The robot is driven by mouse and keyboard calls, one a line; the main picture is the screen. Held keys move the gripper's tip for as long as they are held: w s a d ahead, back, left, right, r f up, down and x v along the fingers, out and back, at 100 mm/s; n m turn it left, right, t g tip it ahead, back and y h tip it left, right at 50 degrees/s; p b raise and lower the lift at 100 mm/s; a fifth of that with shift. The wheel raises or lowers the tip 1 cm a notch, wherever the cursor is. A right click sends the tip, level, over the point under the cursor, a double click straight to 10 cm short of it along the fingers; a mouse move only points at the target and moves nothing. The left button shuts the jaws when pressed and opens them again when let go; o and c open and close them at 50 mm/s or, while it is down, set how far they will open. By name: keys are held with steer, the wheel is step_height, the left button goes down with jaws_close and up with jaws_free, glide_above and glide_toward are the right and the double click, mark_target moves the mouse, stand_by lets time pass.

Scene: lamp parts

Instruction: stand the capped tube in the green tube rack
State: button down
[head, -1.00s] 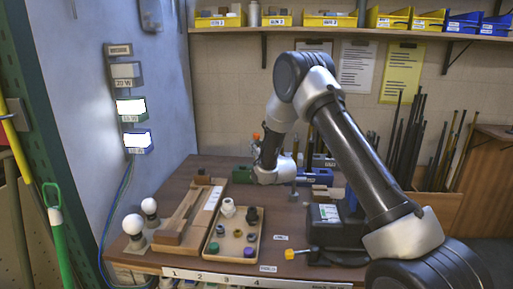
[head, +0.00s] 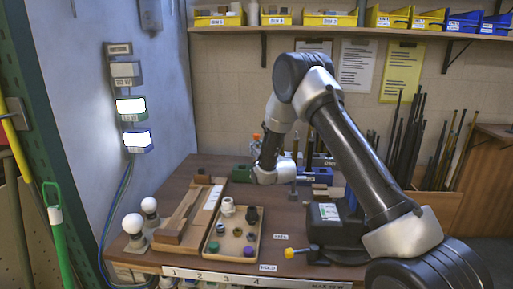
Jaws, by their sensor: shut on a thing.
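The green tube rack (head: 242,174) stands near the back of the bench, just left of my wrist. My gripper (head: 257,147) is above and slightly right of the rack, partly hidden by my own wrist. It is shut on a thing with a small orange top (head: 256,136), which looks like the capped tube. The tube's body is mostly hidden, and I cannot tell whether its lower end touches the rack.
A blue rack (head: 319,162) stands right of my wrist. A tray (head: 210,246) of small parts, a wooden fixture (head: 178,222) and two white bulbs (head: 133,225) occupy the left front. A black box (head: 335,222) with a yellow knob stands at the right.

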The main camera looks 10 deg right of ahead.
mark_target(256, 134)
steer(key=shift+f, duration=0.2)
steer(key=c, duration=1.2)
jaws_free()
step_height(256, 134, up, 9)
steer(key=shift+r, duration=0.2)
steer(key=s+d+r+g+h, duration=0.1)
steer(key=s+d+r+g, duration=0.3)
steer(key=s, duration=0.6)
steer(key=s+d+r+g+h, duration=0.1)
steer(key=s+d+r+g, duration=0.1)
steer(key=s+d+r, duration=0.45)
steer(key=s+d+f+g, duration=0.1)
steer(key=s+g, duration=0.1)
steer(key=s, duration=1.1)
steer(key=s+d+f+m+g, duration=0.1)
steer(key=s+d+g, duration=0.1)
steer(key=s, duration=1.1)
steer(key=s+d+f+m+g+h, duration=0.1)
steer(key=s+g, duration=0.2)
steer(key=s, duration=1)
steer(key=shift+s+d+f, duration=0.2)
steer(key=shift+s+f, duration=0.15)
steer(key=shift+s, duration=0.05)
